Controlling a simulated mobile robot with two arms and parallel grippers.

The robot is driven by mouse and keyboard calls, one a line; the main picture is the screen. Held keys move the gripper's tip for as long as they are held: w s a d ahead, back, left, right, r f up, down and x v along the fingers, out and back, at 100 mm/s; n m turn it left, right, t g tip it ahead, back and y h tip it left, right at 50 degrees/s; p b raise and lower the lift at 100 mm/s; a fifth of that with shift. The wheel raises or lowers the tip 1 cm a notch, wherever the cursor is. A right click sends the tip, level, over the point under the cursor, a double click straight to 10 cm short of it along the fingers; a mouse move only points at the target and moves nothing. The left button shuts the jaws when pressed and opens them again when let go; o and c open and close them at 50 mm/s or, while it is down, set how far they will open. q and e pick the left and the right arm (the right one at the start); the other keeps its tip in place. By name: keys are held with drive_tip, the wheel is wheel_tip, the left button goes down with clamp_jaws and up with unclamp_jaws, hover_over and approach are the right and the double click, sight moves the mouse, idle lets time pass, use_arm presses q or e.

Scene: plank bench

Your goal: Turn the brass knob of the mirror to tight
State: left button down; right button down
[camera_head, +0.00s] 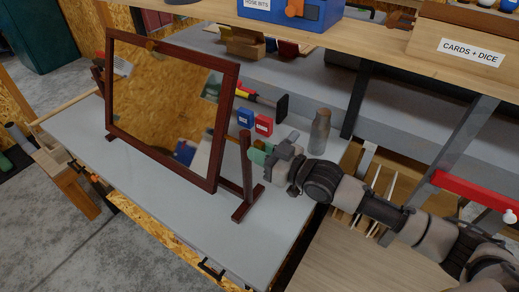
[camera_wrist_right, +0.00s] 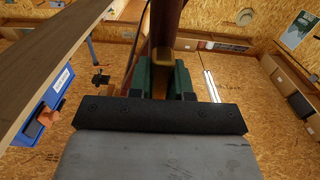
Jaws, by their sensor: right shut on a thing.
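The mirror (camera_head: 165,105) stands on the grey bench in a dark red-brown frame, tilted between its posts. Its right post (camera_head: 247,170) rises beside the frame. My right gripper (camera_head: 262,152) is at the top of this post, on its outer side, shut on the brass knob. In the head view the gripper hides the knob. In the right wrist view, the green fingers of my right gripper (camera_wrist_right: 160,80) are around the end of a brass-coloured piece (camera_wrist_right: 187,43), which is the knob, in front of the post (camera_wrist_right: 166,15). The knob's tightness cannot be seen. My left gripper is not in view.
A blue box (camera_head: 245,117) and a red box (camera_head: 263,125) stand behind the right post. A grey bottle (camera_head: 319,133) stands close behind my right gripper. A wooden shelf (camera_head: 385,55) runs above the back of the bench (camera_head: 230,235).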

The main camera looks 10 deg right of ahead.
idle(0.5)
drive_tip(key=c, duration=1)
unclamp_jaws()
drive_tip(key=shift+c, duration=0.2)
drive_tip(key=b+v, duration=0.2)
drive_tip(key=v, duration=0.9)
drive_tip(key=shift+a, duration=0.1)
